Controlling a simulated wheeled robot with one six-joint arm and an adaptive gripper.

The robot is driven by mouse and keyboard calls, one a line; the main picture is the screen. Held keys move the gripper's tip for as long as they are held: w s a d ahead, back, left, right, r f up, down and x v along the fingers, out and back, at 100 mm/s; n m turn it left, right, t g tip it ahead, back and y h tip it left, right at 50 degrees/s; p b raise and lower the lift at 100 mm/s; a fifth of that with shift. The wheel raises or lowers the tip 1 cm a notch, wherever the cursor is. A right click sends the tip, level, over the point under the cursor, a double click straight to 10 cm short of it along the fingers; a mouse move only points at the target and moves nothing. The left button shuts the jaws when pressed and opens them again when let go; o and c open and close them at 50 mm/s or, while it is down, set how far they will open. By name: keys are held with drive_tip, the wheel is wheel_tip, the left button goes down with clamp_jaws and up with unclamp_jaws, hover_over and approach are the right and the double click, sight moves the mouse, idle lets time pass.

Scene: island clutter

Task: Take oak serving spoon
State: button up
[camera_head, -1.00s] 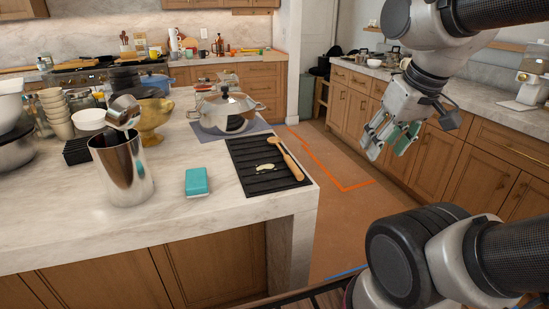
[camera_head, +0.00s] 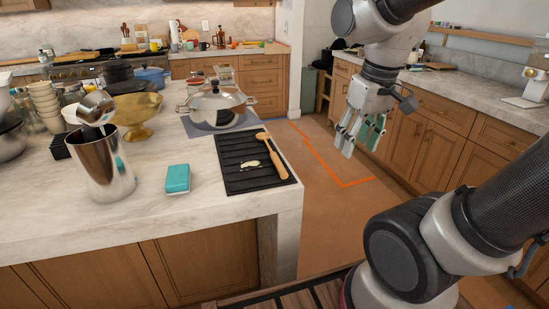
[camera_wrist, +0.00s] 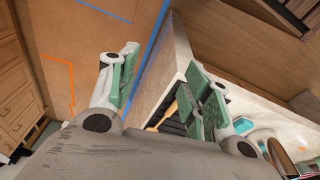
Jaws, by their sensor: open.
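The oak serving spoon (camera_head: 271,155) lies on a black ribbed mat (camera_head: 233,187) near the right end of the marble island. A small pale thing (camera_head: 250,164) lies beside it on the mat. My gripper (camera_head: 347,147) hangs to the right of the island, over the floor, with its fingers pointing down. It is open and empty, apart from the spoon. In the wrist view the gripper (camera_wrist: 160,85) has its fingers spread wide. There, part of the spoon (camera_wrist: 168,113) shows past the right finger, which hides some of the mat.
A teal box (camera_head: 178,179) and a steel canister (camera_head: 101,165) stand left of the mat on the island (camera_head: 200,215). A lidded pot (camera_head: 216,108) stands behind the mat. The floor right of the island is clear up to the far cabinets.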

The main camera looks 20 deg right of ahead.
sight(276, 155)
drive_tip(key=w+a+f+g, duration=0.1)
drive_tip(key=w+a+f, duration=0.1)
drive_tip(key=w, duration=0.3)
drive_tip(key=w+a+f+g, duration=0.1)
drive_tip(key=w+a+f, duration=0.1)
drive_tip(key=w+a, duration=0.3)
drive_tip(key=w+a+f, duration=0.2)
drive_tip(key=w+a, duration=0.1)
drive_tip(key=w, duration=0.2)
drive_tip(key=shift+w+a+f+g, duration=0.15)
drive_tip(key=shift+w+f+g, duration=0.15)
drive_tip(key=shift+w+g, duration=0.1)
drive_tip(key=shift+m+t, duration=0.4)
drive_tip(key=shift+m, duration=0.3)
drive_tip(key=w, duration=0.1)
drive_tip(key=w+a, duration=0.1)
drive_tip(key=w, duration=0.1)
drive_tip(key=w+r, duration=0.1)
drive_tip(key=shift+w+a+r, duration=0.1)
drive_tip(key=shift+w+a, duration=0.25)
drive_tip(key=shift+a, duration=0.05)
drive_tip(key=shift+s+f, duration=0.2)
drive_tip(key=shift+s, duration=0.1)
wheel_tip(276, 155, down, 7)
drive_tip(key=shift+w+d+f, duration=0.1)
drive_tip(key=shift+d+f, duration=0.05)
drive_tip(key=shift+f, duration=0.05)
clamp_jaws()
